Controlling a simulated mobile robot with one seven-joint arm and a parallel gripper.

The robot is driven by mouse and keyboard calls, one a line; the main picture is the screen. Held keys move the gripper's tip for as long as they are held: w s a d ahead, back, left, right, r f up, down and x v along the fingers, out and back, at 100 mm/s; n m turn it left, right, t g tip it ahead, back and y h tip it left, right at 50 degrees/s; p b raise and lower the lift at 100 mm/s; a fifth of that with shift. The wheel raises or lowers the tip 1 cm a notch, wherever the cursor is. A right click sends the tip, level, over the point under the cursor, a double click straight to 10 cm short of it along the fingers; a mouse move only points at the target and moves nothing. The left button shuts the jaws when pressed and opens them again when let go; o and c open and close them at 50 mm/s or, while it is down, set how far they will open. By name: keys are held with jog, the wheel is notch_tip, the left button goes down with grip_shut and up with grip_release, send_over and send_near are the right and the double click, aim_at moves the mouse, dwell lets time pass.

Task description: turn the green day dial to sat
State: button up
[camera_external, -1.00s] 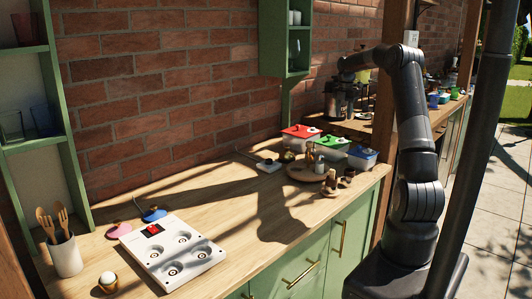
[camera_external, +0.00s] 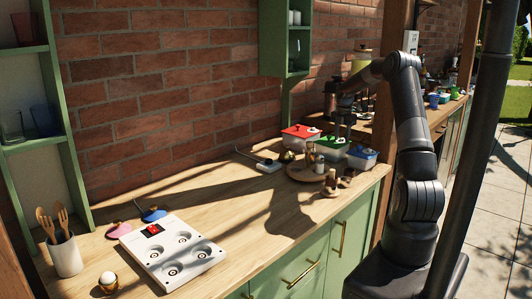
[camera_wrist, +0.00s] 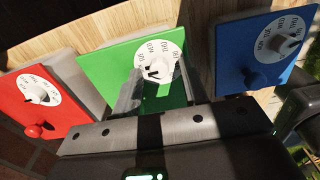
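The green lid (camera_wrist: 105,65) carries a white day dial (camera_wrist: 157,52) with small day labels around its rim and a dark mark near its lower middle. In the wrist view my gripper (camera_wrist: 157,78) is open, with one finger at each side of the dial's lower part. I cannot tell whether the fingers touch it, nor which day it is set to. A round green knob on the lid is partly hidden between the fingers. In the external view my gripper (camera_external: 340,125) points down at the green-lidded box (camera_external: 326,142).
A red-lidded box (camera_external: 300,132) and a blue-lidded box (camera_external: 362,152) flank the green one closely, each with its own white dial. A round wooden board (camera_external: 300,173) with small jars stands in front. The brick wall is behind.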

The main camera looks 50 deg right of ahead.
grip_shut()
dwell(0.3)
jog(key=shift+m, duration=0.3)
